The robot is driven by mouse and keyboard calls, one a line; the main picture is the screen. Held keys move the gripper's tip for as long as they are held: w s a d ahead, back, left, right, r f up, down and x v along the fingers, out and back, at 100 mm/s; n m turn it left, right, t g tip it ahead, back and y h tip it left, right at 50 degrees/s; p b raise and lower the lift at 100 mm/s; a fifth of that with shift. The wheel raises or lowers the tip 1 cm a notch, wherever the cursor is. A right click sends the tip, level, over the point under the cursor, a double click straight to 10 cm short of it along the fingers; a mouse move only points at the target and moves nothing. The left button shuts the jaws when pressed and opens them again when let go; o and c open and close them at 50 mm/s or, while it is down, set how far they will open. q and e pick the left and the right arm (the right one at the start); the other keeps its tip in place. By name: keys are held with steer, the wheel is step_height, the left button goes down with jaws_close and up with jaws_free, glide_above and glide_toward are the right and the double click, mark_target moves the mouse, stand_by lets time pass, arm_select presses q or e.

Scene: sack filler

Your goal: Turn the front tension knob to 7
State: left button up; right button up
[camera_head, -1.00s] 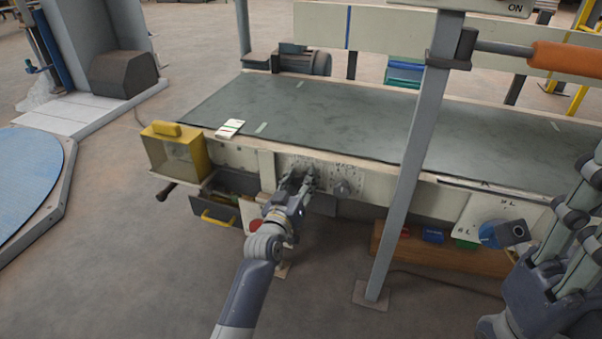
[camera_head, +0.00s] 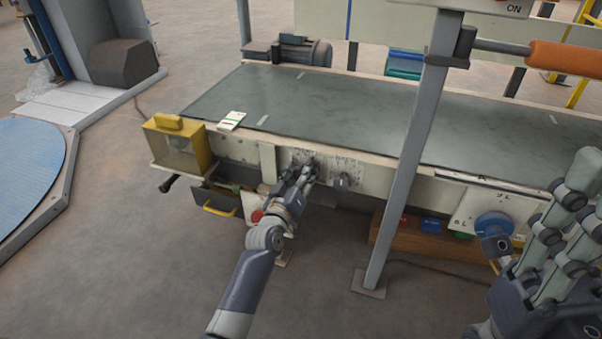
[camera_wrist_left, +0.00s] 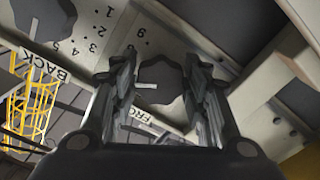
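The front tension knob (camera_wrist_left: 162,82) is dark, with a white pointer line toward the left of the wrist picture. A partly hidden "FRO..." label (camera_wrist_left: 137,114) is beside it, and a digit like 9 shows near its rim. My left gripper (camera_wrist_left: 162,62) is open, with one finger on each side of the knob; contact is unclear. In the head view my left gripper (camera_head: 306,170) is at the machine's front panel and hides this knob. The back knob (camera_head: 342,182) is to its right. My right gripper (camera_head: 578,205) is at the right edge, away from the panel.
The grey belt (camera_head: 330,108) lies above the panel, with a white card (camera_head: 232,120) on it. A yellow box (camera_head: 178,146) and an open drawer (camera_head: 217,200) are at left. A grey post (camera_head: 409,165) stands right of the knobs.

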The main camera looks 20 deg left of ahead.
arm_select(q)
steer(key=shift+o, duration=0.6)
steer(key=shift+s, duration=0.1)
steer(key=s, duration=1.1)
steer(key=shift+s+a, duration=0.2)
steer(key=shift+s, duration=0.2)
